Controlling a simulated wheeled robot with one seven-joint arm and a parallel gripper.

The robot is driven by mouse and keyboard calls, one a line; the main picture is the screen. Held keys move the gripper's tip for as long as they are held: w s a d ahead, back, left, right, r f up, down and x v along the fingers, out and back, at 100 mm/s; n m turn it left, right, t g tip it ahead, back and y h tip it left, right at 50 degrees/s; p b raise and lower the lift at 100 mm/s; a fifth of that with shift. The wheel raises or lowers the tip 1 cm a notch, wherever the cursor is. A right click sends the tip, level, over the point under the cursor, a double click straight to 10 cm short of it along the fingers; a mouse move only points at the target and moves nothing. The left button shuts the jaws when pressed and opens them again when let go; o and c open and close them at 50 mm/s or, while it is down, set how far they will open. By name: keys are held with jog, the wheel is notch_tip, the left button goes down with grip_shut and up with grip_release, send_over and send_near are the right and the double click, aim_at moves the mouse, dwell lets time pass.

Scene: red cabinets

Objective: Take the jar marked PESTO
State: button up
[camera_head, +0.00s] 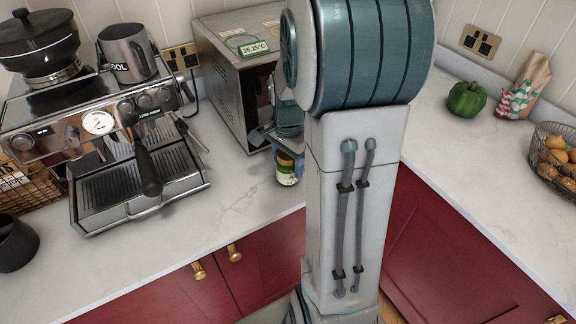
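A small glass jar (288,168) with a white and yellow label shows at the counter's front edge, left of my arm. Its right side is partly hidden by my arm, and the label is too small to read. My gripper (272,137) is partly visible just above the jar, in front of the steel oven. The fingers are mostly hidden, so I cannot tell whether they are open or touch the jar.
A steel oven (228,85) stands close behind my gripper. An espresso machine (110,130) with a grey mug (127,52) is at left. A green pepper (467,99) and a wire fruit basket (556,158) are at right. White counter (225,195) is clear in front of the oven.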

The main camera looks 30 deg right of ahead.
jog(key=c, duration=0.7)
jog(key=shift+o, duration=0.2)
jog(key=shift+r, duration=0.1)
